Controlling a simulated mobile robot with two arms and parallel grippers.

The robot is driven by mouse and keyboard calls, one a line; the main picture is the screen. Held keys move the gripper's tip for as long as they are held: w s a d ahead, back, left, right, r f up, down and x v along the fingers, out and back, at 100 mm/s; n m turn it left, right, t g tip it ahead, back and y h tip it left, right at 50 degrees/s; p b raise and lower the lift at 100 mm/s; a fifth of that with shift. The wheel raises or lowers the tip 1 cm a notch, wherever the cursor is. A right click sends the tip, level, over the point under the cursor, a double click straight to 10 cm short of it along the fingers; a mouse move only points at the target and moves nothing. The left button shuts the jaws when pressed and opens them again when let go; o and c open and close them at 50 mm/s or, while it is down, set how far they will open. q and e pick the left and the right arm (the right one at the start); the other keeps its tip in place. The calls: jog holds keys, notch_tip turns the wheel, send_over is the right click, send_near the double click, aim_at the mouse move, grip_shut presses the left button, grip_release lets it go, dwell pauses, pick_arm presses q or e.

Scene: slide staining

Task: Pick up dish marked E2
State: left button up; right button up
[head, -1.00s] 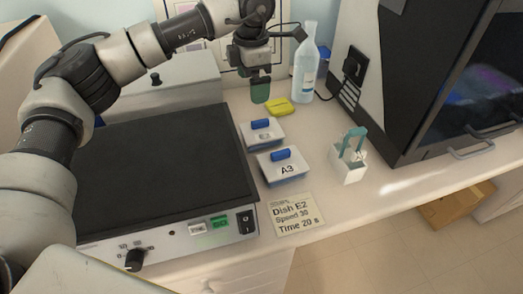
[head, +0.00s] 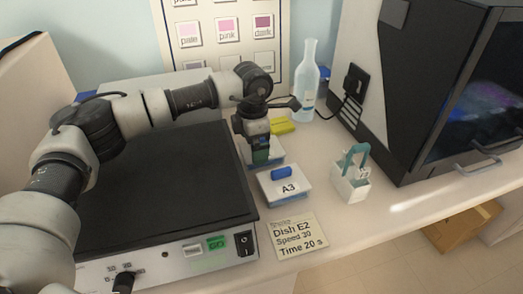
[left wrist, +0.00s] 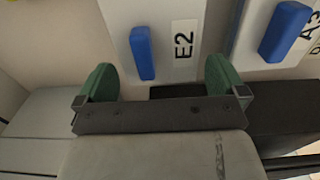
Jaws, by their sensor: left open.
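The dish marked E2 (left wrist: 182,66) has a white lid with a blue handle (left wrist: 143,52) and lies ahead of my left gripper in the left wrist view. In the head view the E2 dish (head: 275,156) is mostly hidden behind my left gripper (head: 261,157). The gripper's green fingers are open, one to each side of the handle's line, with nothing between them. I cannot tell the exact height above the lid. The A3 dish (head: 287,189), also with a blue handle, sits just in front of E2. My right gripper is not in view.
A black-topped shaker (head: 150,190) stands left of the dishes. A note reading Dish E2 (head: 298,238) lies in front. A white holder with a teal handle (head: 351,187) stands to the right. A bottle (head: 306,85) and yellow block (head: 283,126) are behind.

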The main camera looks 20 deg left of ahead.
pick_arm(q)
jog(key=shift+f, duration=1.25)
jog(key=c, duration=0.8)
